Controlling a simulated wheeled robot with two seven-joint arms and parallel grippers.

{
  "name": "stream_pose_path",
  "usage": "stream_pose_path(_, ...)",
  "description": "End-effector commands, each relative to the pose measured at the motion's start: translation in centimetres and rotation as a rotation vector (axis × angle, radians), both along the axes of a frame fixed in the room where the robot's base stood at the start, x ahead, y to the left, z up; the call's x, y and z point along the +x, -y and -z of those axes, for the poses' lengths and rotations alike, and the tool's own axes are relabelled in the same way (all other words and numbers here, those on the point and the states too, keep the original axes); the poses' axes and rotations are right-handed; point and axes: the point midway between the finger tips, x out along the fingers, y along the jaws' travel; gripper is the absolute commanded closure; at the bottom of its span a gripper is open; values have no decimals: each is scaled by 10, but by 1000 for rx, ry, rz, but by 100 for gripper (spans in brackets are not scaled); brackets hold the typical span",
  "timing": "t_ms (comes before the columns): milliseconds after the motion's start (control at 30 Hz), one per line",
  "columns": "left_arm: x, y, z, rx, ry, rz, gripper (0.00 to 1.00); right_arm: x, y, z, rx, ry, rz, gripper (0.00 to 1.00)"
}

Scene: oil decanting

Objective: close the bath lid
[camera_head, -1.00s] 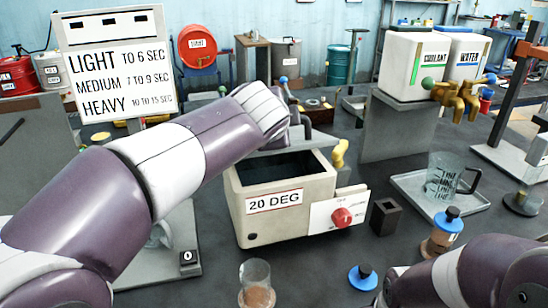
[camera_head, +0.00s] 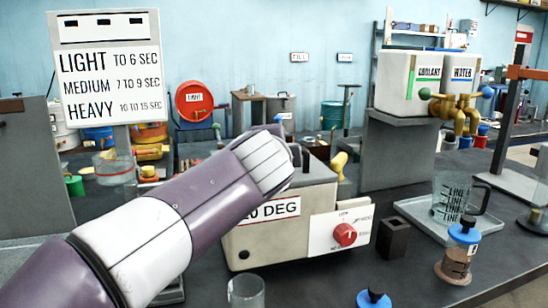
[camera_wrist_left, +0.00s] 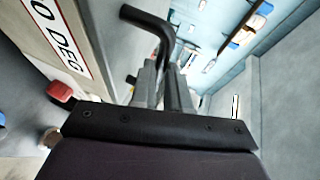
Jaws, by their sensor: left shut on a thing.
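The beige bath (camera_head: 285,235) with a "20 DEG" label stands in the middle of the head view, partly behind my left arm. A grey lid surface (camera_head: 318,172) shows over its top, and no dark opening is visible. I cannot tell if the lid is fully seated. In the left wrist view, my left gripper (camera_wrist_left: 170,72) is shut on a black bent handle (camera_wrist_left: 152,28), beside the bath's labelled wall (camera_wrist_left: 60,35). In the head view the fingers are hidden behind my wrist. My right gripper is not in view.
A red knob (camera_head: 345,234) is on the bath's front. A dark square holder (camera_head: 393,238), a glass jug (camera_head: 452,200) on a tray and a blue-topped bottle (camera_head: 458,255) stand to the right. An empty glass (camera_head: 246,292) stands in front.

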Motion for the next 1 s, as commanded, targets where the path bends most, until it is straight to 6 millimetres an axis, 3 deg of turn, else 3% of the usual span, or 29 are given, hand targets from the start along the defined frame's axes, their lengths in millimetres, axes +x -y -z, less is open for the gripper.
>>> stream_pose_path(33, 2, 3, 13, 5, -25, 1, 100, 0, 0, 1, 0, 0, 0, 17)
stream_pose_path(133, 2, 3, 14, 6, -29, 1, 100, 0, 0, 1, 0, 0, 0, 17)
stream_pose_path(167, 2, 3, 15, 7, -29, 0, 78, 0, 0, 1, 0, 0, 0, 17)
stream_pose_path(200, 2, 3, 15, 7, -30, 0, 65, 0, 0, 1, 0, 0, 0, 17)
stream_pose_path(233, 2, 3, 15, 7, -29, 0, 59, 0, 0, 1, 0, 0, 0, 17)
stream_pose_path(733, -5, 1, 5, 3, -13, 0, 59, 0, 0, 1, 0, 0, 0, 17)
stream_pose_path(867, -31, -1, -3, 1, -12, 3, 59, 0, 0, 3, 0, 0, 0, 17)
stream_pose_path(1000, -69, -4, -14, 2, -12, 4, 59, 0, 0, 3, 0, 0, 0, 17)
